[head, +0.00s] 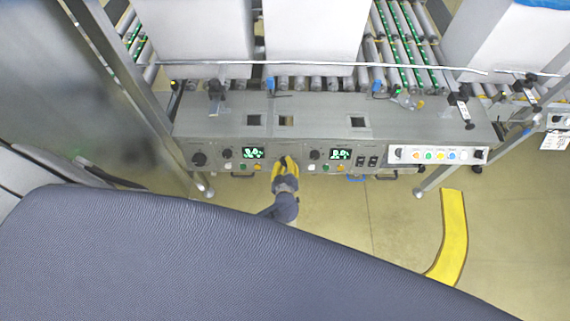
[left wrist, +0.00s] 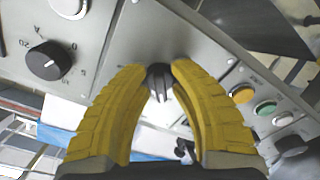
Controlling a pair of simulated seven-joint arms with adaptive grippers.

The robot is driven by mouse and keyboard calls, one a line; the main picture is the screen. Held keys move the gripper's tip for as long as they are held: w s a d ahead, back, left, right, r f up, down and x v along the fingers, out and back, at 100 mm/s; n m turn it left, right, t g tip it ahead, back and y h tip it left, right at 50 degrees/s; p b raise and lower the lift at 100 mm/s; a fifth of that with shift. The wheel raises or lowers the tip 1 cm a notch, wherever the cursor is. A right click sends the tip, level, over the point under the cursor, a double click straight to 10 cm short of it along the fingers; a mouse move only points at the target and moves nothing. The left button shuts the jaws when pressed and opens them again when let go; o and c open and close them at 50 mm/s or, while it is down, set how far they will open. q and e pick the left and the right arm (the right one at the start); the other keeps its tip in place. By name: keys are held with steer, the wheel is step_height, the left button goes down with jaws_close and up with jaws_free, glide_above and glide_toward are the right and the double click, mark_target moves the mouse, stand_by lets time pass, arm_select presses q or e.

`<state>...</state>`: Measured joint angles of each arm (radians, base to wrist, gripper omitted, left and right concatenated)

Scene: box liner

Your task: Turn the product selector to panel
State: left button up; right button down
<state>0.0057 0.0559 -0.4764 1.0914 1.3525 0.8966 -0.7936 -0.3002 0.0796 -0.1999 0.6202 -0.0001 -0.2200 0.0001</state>
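A grey control console (head: 410,128) runs across the middle of the head view, with knobs, buttons and displays on its front face. My left gripper (head: 286,163) has yellow fingers and is at this front face, between the two green displays. In the left wrist view, a black knob (left wrist: 158,84) sits between its fingertips (left wrist: 160,72), which close in on both sides with little or no gap. The fingers cover the knob's surroundings, and I cannot read a panel label or its pointer. My right gripper is not in view.
A left green display (head: 253,153) and right green display (head: 340,154) flank the gripper. Another black knob (left wrist: 48,60) with a numbered scale and amber (left wrist: 243,95) and green (left wrist: 266,108) buttons are close by. White boxes (head: 315,35) stand on rollers behind.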

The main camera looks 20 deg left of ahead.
arm_select(q)
jaws_close()
steer(key=n, duration=0.3)
steer(key=shift+d+n, duration=0.15)
steer(key=shift+n, duration=1.95)
steer(key=shift+d, duration=0.1)
steer(key=shift+o, duration=2.1)
jaws_free()
steer(key=v, duration=1.2)
